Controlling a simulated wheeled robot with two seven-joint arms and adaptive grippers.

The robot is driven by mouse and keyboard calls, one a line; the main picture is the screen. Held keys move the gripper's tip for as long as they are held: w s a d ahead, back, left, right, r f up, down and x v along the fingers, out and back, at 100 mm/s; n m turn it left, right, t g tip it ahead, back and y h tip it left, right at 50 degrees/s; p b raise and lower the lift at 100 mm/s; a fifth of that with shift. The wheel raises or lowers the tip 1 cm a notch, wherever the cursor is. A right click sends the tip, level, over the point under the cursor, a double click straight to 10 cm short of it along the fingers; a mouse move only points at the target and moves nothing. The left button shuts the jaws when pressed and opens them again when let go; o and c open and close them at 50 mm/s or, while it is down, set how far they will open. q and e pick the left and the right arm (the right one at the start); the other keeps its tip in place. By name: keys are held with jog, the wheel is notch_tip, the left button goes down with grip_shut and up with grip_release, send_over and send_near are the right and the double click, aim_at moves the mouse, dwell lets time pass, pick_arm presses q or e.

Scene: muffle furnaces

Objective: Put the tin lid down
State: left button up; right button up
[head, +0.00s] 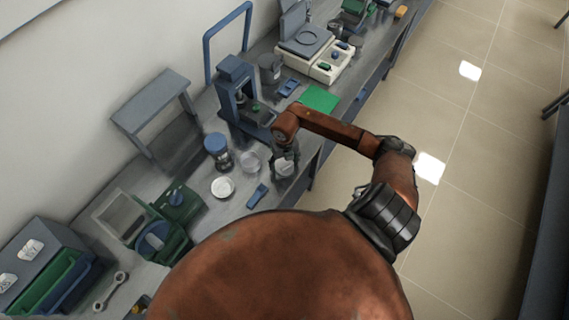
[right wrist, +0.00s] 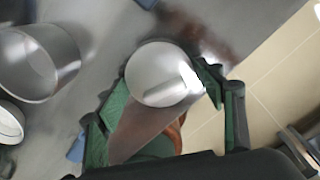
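The tin lid (right wrist: 158,70) is a round, shiny metal disc between the green-padded fingers of my right gripper (right wrist: 162,82), which touch its rim from both sides. In the head view my right gripper (head: 284,160) holds the lid (head: 284,168) over the front part of the bench, beside the tin. The open metal tin (right wrist: 38,62) stands upright to the left in the right wrist view; it also shows in the head view (head: 250,162). The gap between lid and bench is hard to judge. My left gripper is not in view.
A white dish (head: 222,187) and a blue item (head: 257,195) lie near the tin. A blue-lidded jar (head: 217,150) stands behind. A blue press-like device (head: 240,95) and a green mat (head: 319,99) are farther along the bench (head: 205,210). The bench edge is close on the right.

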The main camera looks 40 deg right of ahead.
jog(key=shift+o, duration=1.3)
notch_tip(320, 180, up, 12)
jog(key=shift+r+b, duration=0.2)
jog(key=shift+b, duration=0.2)
